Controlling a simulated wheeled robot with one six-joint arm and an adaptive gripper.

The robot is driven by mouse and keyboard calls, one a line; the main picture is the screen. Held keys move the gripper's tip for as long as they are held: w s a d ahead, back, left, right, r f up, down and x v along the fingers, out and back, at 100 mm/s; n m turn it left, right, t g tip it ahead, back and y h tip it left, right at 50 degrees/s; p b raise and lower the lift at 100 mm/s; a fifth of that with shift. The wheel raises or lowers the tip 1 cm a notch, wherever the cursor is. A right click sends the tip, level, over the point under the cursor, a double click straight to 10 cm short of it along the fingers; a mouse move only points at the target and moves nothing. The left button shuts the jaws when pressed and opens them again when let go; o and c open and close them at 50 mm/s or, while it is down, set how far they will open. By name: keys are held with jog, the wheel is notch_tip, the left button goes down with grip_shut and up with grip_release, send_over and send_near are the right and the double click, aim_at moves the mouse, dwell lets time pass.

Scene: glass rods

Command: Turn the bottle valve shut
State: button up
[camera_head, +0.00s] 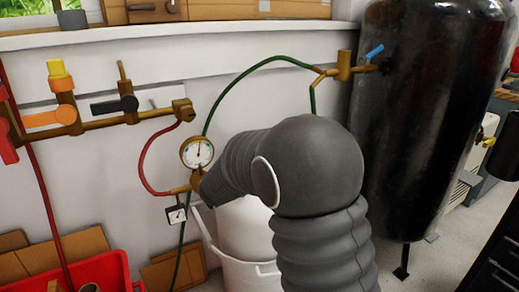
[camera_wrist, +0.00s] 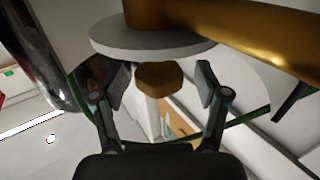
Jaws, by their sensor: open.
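The large black bottle-shaped tank (camera_head: 415,110) stands at the right in the head view. A brass valve (camera_head: 343,66) with a blue lever (camera_head: 375,51) sits beside its upper left side. I cannot tell for sure which fitting is the bottle valve. In the wrist view my gripper (camera_wrist: 162,82) is open. A brass hexagonal knob (camera_wrist: 158,76) lies between its fingers in the picture, with gaps on both sides and no clear contact. A pale round disc (camera_wrist: 150,42) and a thick brass pipe (camera_wrist: 250,30) are above it. My arm hides my gripper in the head view.
A pressure gauge (camera_head: 197,152) on brass fittings is just left of my arm. Brass pipework with a black lever (camera_head: 115,104) and an orange lever (camera_head: 50,118) is farther left. Green (camera_head: 240,78) and red (camera_head: 145,165) hoses hang nearby. A white bucket (camera_head: 235,250) stands below.

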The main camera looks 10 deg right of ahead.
jog(key=v, duration=0.7)
